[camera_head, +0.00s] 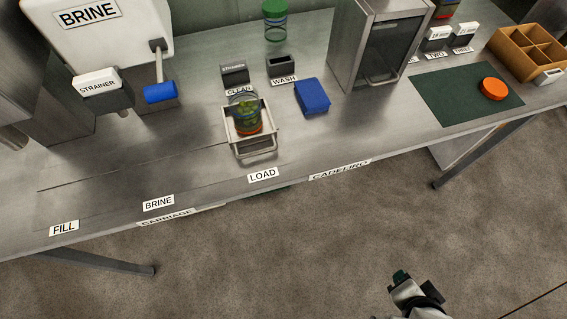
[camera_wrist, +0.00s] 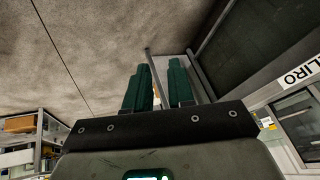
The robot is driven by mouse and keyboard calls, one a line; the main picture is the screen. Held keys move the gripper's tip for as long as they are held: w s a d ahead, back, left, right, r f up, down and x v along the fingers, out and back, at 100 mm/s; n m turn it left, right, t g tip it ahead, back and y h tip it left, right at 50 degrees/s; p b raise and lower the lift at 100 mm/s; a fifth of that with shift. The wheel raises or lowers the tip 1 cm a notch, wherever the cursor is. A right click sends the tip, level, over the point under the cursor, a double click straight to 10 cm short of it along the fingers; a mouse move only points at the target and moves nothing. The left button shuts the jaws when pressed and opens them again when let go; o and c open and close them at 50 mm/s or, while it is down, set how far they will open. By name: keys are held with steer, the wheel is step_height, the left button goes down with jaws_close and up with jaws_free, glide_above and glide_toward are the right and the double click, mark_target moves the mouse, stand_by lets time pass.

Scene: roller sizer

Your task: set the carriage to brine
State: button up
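The carriage (camera_head: 250,151) is a pale tray with a wire handle at its front. It stands on the steel bench beside the LOAD label (camera_head: 263,175). A glass jar (camera_head: 246,111) with green and orange contents sits in it. The BRINE label (camera_head: 158,203) is on the bench edge to the left, between LOAD and the FILL label (camera_head: 64,228). My gripper (camera_head: 401,277) is off the bench over the floor, at lower right, well away from the carriage. In the wrist view its two dark green fingers (camera_wrist: 160,70) stand apart with nothing between them.
A white BRINE tank (camera_head: 105,40) with a blue-handled lever (camera_head: 160,92) hangs over the left bench. A blue block (camera_head: 312,96) lies right of the carriage. A metal cabinet (camera_head: 385,45), green mat (camera_head: 455,105) and orange lid (camera_head: 492,88) are farther right. The bench surface left of the carriage is clear.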

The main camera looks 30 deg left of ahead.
steer(key=w+a+t+y, duration=0.1)
steer(key=w+a+t, duration=0.15)
steer(key=a, duration=0.35)
steer(key=m+t+y+b, duration=0.2)
steer(key=m+y+b, duration=0.2)
steer(key=y, duration=0.6)
glide_toward(261, 166)
step_height(261, 166, up, 3)
steer(key=p+x, duration=0.1)
steer(key=x, duration=0.9)
jaws_close()
